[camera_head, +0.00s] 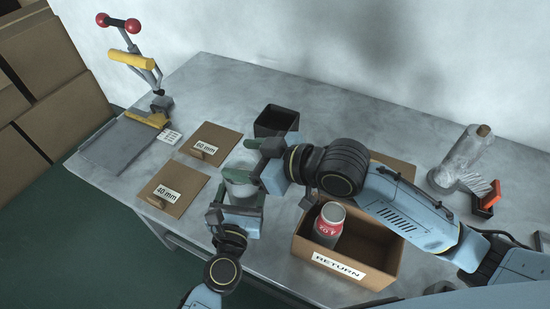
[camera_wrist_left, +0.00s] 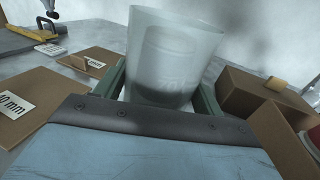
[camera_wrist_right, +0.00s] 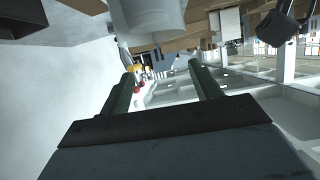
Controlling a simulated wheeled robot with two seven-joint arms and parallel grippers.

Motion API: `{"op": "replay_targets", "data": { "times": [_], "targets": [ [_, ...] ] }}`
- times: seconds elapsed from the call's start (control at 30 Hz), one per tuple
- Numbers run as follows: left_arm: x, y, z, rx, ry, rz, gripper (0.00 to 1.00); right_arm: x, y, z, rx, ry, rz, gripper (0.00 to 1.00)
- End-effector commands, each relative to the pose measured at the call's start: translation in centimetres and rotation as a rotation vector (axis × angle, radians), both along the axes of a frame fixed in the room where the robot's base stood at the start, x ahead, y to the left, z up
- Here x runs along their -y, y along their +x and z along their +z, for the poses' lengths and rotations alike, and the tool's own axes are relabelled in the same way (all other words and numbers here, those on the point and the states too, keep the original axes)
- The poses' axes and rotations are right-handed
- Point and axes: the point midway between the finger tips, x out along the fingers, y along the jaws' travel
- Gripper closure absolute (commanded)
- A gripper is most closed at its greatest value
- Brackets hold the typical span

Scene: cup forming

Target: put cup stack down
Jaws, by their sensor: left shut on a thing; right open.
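A translucent whitish cup stack (camera_head: 240,173) stands upright at the middle of the table in the head view. My left gripper (camera_head: 243,197) is shut on it, and the stack rises between the green fingers in the left wrist view (camera_wrist_left: 172,55). I cannot tell whether its base touches the table. My right gripper (camera_head: 262,165) is open beside the stack, at its upper right in the head view. In the right wrist view, the stack (camera_wrist_right: 155,15) shows beyond the parted, empty fingers (camera_wrist_right: 165,85).
Boards marked 60 mm (camera_head: 213,143) and 40 mm (camera_head: 174,187) lie left of the stack. A dark open box (camera_head: 276,121) stands behind it. A RETURN carton (camera_head: 340,264) with a red-and-grey can (camera_head: 329,225) is at right. A lever device (camera_head: 135,63) stands back left.

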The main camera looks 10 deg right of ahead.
Motion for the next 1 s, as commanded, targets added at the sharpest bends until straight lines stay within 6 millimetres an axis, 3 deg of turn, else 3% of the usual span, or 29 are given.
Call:
{"op": "replay_targets", "data": {
  "times": [0.1, 0.33, 0.8, 0.83, 1.0],
  "targets": [
    [0.0, 0.0, 0.0, 0.0, 0.0, 0.0, 0.53, 2.3, -1.6, 1.0, 0.0, -0.005, 0.0, 0.36],
    [0.0, 0.0, 0.0, 0.0, 0.0, 0.0, 0.53, 5.2, -3.7, 2.5, -0.001, -0.004, -0.001, 0.36],
    [0.0, 0.0, 0.0, 0.0, 0.0, 0.0, 0.53, 6.3, -4.6, 3.2, -0.001, -0.001, 0.0, 0.36],
    [0.0, 0.0, 0.0, 0.0, 0.0, 0.0, 0.3, 6.3, -4.6, 3.2, -0.001, -0.001, 0.0, 0.36],
    [0.0, 0.0, 0.0, 0.0, 0.0, 0.0, 0.08, 6.3, -4.5, 3.2, -0.001, -0.001, 0.0, 0.36]
  ]
}}
